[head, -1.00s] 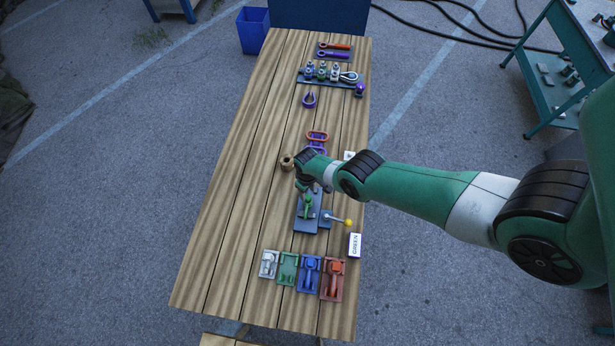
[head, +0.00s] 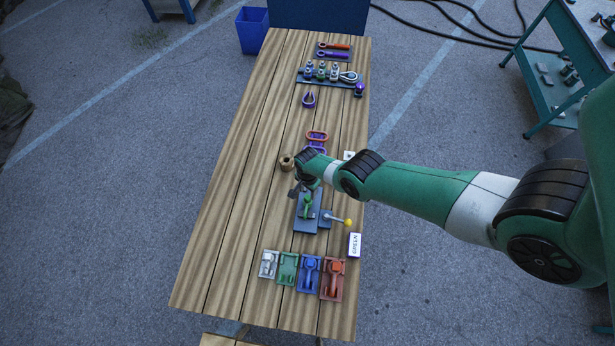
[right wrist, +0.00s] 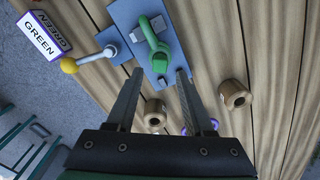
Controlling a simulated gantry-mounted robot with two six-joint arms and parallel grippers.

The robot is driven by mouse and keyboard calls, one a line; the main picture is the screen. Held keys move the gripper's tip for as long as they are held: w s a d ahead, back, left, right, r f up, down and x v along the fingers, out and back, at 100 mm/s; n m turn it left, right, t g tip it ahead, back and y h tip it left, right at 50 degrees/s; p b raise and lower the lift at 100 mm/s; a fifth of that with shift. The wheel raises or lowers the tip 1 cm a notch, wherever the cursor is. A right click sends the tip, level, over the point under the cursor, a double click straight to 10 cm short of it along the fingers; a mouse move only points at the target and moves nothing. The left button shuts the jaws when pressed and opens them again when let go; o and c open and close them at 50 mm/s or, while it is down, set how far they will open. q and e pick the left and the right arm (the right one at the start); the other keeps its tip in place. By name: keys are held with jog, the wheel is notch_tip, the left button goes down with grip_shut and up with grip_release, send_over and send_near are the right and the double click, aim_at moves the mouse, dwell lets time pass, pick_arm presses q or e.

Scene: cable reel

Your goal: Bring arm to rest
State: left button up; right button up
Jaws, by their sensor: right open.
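My right arm reaches in from the right in the head view, with the right gripper (head: 298,189) over the middle of the wooden table (head: 230,220). In the right wrist view the gripper (right wrist: 158,92) is open, with nothing between its fingers. A green clamp (head: 307,205) stands on a blue-grey plate (head: 303,222); it also shows in the right wrist view (right wrist: 155,45), just beyond the fingertips. A lever with a yellow knob (head: 347,222) sits beside the plate. A sign reading GREEN (head: 355,245) stands at the table's right edge. My left gripper is not in view.
A front row holds a white (head: 268,263), a green (head: 287,268), a blue (head: 309,272) and a red clamp (head: 333,279). A brown ring-like piece (head: 286,162) lies close to my gripper. Shackles and hooks (head: 322,72) lie at the back. The table's left side is clear.

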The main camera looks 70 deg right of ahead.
aim_at(307, 197)
dwell(0.3)
notch_tip(307, 197, down, 4)
jog(key=b, duration=0.4)
jog(key=shift+f, duration=0.25)
jog(key=shift+r, duration=0.1)
grip_shut()
